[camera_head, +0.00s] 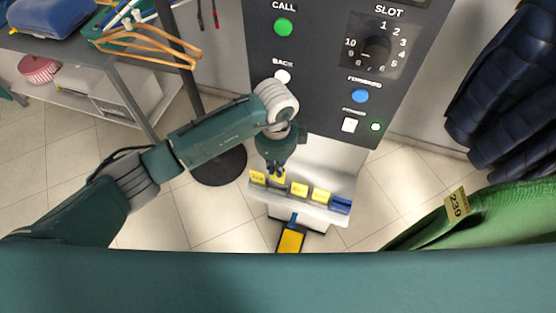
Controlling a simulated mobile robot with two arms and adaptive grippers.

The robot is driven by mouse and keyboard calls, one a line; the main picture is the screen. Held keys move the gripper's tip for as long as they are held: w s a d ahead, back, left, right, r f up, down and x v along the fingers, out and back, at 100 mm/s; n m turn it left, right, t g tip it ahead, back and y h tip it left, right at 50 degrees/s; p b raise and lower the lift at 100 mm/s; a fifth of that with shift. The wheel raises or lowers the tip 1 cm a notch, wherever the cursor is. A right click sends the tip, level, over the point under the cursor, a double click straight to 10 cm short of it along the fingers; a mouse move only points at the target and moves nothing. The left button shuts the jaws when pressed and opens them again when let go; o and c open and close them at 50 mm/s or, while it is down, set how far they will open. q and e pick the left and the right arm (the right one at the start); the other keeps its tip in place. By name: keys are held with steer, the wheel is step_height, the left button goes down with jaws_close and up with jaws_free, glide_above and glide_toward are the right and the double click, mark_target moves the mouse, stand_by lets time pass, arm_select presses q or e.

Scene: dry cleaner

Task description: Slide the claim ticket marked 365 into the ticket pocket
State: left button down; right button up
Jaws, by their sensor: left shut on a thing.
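My left gripper (277,171) points down in front of the machine. It is shut on a yellow claim ticket (279,178), held at the white ledge (325,214) below the machine's panel. I cannot tell whether that ticket touches the ledge, and its number is too small to read. Other yellow tickets stand along the ledge: one at the left (257,176), one right of the gripper (299,189) and one further right (320,195). A small blue holder (341,205) sits at the ledge's right end; I cannot tell whether it is the ticket pocket. My right gripper is out of view.
The dark control panel (330,75) has a green button (283,27), a blue button (360,96) and a slot dial (377,52). A green garment tagged 239 (456,204) hangs at right, near dark jackets (510,90). A yellow-and-black object (290,239) lies below the ledge.

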arm_select(q)
steer(key=shift+d+f+n, duration=0.25)
steer(key=shift+n, duration=0.35)
steer(key=shift+f, duration=0.15)
steer(key=shift+f+b, duration=1.05)
steer(key=shift+f, duration=0.1)
steer(key=shift+f+b, duration=0.35)
steer(key=shift+f, duration=0.15)
steer(key=c, duration=1.8)
jaws_free()
